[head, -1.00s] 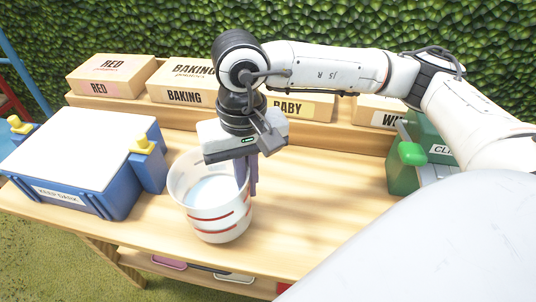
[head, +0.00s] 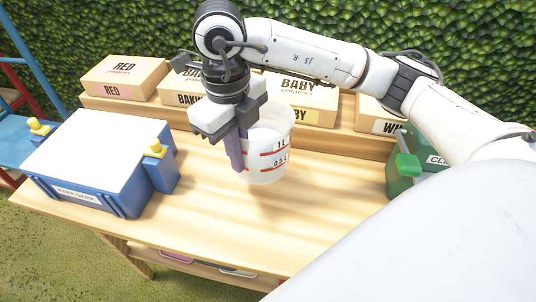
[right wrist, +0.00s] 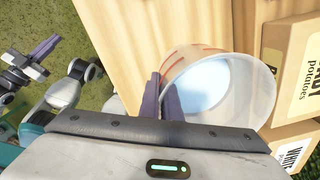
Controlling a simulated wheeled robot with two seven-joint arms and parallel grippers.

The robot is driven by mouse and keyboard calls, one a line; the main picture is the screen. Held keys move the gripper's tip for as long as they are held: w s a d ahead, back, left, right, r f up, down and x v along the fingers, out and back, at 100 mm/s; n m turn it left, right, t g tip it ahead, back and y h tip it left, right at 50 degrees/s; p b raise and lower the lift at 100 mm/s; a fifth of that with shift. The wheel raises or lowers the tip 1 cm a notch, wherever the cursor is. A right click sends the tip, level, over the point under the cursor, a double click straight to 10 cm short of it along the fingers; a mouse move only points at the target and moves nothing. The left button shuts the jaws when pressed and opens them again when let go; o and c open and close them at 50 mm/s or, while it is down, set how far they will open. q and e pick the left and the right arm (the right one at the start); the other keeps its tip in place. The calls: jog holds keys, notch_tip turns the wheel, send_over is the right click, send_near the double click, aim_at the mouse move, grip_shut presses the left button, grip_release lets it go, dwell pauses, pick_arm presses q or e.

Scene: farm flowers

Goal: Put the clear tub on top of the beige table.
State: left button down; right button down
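The clear tub (head: 272,150), with red lines and "1 L" and "0.5 L" marks, is over the middle of the beige table (head: 205,235), in front of the boxes. It appears upright and a little above the tabletop, though the gap is hard to judge. My right gripper (head: 238,152) is shut on the tub's left wall. In the right wrist view the purple fingers (right wrist: 166,98) pinch the wall of the tub (right wrist: 245,90), with the bluish inside showing. My left gripper (right wrist: 28,72) is open and empty over the grass in that view.
Cardboard potato boxes (head: 305,92) stand on a raised shelf along the back. A blue box with a white lid (head: 95,150) is at the left. A green container (head: 400,180) is at the right. The front middle of the table is clear.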

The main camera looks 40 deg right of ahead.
aim_at(239, 175)
jog(key=m, duration=0.1)
jog(key=r+m, duration=0.1)
jog(key=m, duration=0.2)
jog(key=shift+w+r+m+p, duration=0.15)
jog(key=shift+w+m+p, duration=0.15)
jog(key=shift+m, duration=0.1)
jog(key=m, duration=0.5)
jog(key=shift+w+r, duration=0.15)
jog(key=shift+r, duration=0.1)
notch_tip(239, 175, down, 10)
jog(key=shift+r+p, duration=0.1)
jog(key=shift+p, duration=0.3)
jog(key=shift+f, duration=0.2)
jog(key=c, duration=2)
grip_release()
